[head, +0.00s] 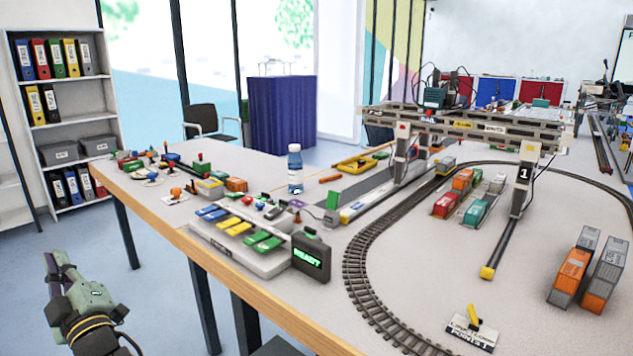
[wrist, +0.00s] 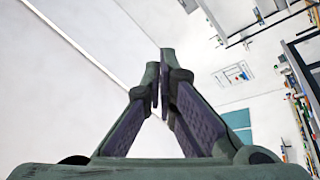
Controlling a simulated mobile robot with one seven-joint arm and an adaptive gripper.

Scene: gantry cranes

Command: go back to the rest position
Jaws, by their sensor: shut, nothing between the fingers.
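My gripper (head: 58,272) is at the lower left of the head view, out beyond the table's left edge and over the blue-grey floor. Its fingers point up and away from the table. In the wrist view my gripper (wrist: 160,90) has its two fingers together at the tips, with nothing between them. Behind them the wrist view shows pale ceiling and wall. My gripper is apart from everything on the table.
The white table (head: 300,333) carries a control panel (head: 240,232), a display box reading READY (head: 311,258), a water bottle (head: 295,170), a gantry crane (head: 465,125), a looped rail track (head: 362,285) and containers (head: 571,277). A shelf with binders (head: 66,113) stands at the left. Floor around my gripper is clear.

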